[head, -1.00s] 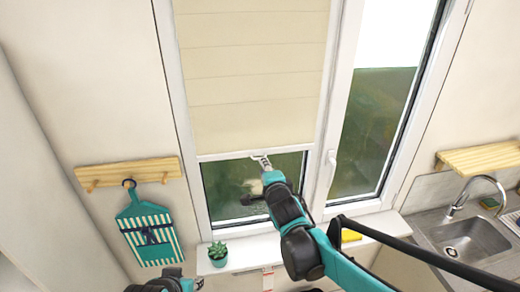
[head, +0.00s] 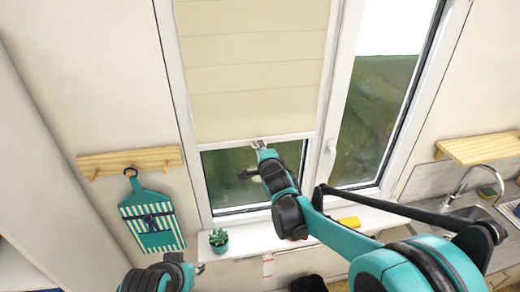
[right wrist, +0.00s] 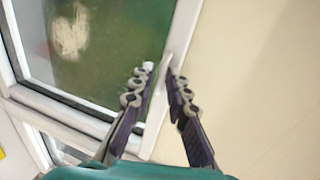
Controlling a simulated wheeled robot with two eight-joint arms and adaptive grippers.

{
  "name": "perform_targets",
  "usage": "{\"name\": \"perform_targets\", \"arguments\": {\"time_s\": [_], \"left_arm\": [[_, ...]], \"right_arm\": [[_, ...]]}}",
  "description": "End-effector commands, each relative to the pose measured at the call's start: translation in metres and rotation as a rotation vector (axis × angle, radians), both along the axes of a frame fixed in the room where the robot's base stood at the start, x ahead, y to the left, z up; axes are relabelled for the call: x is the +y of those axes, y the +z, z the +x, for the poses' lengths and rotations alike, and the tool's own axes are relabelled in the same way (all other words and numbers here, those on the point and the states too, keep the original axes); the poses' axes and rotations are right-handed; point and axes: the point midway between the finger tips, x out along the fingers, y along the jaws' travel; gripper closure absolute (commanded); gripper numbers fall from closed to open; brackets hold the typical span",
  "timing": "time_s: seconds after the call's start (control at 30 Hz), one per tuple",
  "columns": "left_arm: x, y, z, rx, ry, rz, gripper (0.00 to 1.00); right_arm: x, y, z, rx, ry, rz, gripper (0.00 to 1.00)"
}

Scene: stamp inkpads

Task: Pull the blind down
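The cream blind (head: 252,75) hangs over the upper part of the left window pane. Its white bottom rail (head: 225,146) crosses the pane, with bare glass below. My right gripper (head: 259,145) is at the rail's lower edge, near its middle. In the right wrist view, its two fingers (right wrist: 160,78) stand apart on either side of the white rail (right wrist: 182,40), one over the glass and one over the cloth. I see no clear firm grip on the rail. My left gripper (head: 200,268) is low at the left, away from the blind; its fingers are too small to judge.
A small potted plant (head: 219,240) and a yellow sponge-like block (head: 349,222) are on the sill. A window handle (head: 331,160) juts out right of the blind. A sink (head: 478,214) is at the right.

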Motion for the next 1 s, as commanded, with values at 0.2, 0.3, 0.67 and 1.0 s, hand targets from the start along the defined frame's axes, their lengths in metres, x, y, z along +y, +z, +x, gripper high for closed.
{"name": "perform_targets", "arguments": {"time_s": [0.2,0.3,0.67,1.0], "left_arm": [[0.000,0.000,0.000,0.000,0.000,0.000,0.65],[0.000,-0.001,0.000,0.000,0.000,0.000,0.65],[0.000,-0.052,0.000,0.000,0.000,0.000,0.65],[0.000,-0.146,0.000,0.000,0.000,0.000,0.65]], "right_arm": [[0.000,0.000,0.000,0.000,0.000,0.000,1.00],[0.000,-0.001,0.000,0.000,0.000,0.000,1.00],[0.000,-0.062,-0.001,0.001,0.000,0.000,1.00],[0.000,-0.179,0.000,0.002,0.000,0.000,1.00]]}}
